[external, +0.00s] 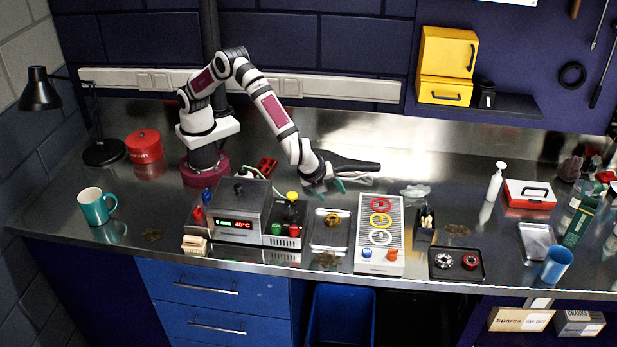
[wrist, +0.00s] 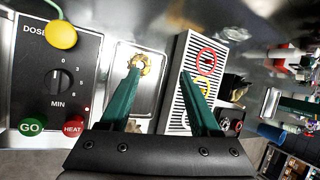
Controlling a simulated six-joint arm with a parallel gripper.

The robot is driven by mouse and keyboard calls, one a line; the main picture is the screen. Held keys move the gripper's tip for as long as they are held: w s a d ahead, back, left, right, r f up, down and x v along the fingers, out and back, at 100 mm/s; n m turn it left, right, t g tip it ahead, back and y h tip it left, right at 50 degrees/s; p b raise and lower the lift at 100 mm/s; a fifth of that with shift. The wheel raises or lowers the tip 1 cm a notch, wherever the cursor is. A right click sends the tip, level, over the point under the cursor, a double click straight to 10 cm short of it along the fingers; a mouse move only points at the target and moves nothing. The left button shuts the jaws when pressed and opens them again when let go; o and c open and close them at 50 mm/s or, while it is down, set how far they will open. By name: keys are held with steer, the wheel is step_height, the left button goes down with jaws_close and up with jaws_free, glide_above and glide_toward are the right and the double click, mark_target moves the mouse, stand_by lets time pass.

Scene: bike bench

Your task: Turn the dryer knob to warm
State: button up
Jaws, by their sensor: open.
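The likely dryer, a pale box with a ribbed top (external: 365,225), stands right of centre in the external view; red, yellow and white rings lie on it. A blue knob or button (external: 367,253) and an orange one (external: 392,255) sit at its front end; their markings are too small to read. In the wrist view the ribbed top (wrist: 181,98) shows behind my right finger, and its front end is hidden. My gripper (external: 338,186) is open and empty, above the bench behind the dryer. Its green fingers (wrist: 160,76) are spread apart in the wrist view.
Left of the dryer is a metal tray (external: 319,240) with a brass part. Further left, a control box has a yellow DOSE button (wrist: 62,35), a black MIN knob (wrist: 61,82), GO and HEAT buttons. A black tray (external: 440,273) with two round parts lies right of the dryer.

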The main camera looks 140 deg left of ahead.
steer(key=w+d+r+m+t+y, duration=0.2)
steer(key=w+d+r+m+t, duration=0.35)
steer(key=m, duration=0.45)
steer(key=w+d+r+m+t+y, duration=0.2)
steer(key=w+d+r+m+t, duration=0.25)
steer(key=w+m, duration=0.35)
glide_toward(386, 258)
steer(key=w+a, duration=0.4)
steer(key=w+a+f, duration=0.1)
steer(key=w+a, duration=0.1)
steer(key=a, duration=0.1)
steer(key=shift+a+f, duration=0.1)
steer(key=shift+g, duration=0.3)
jaws_close()
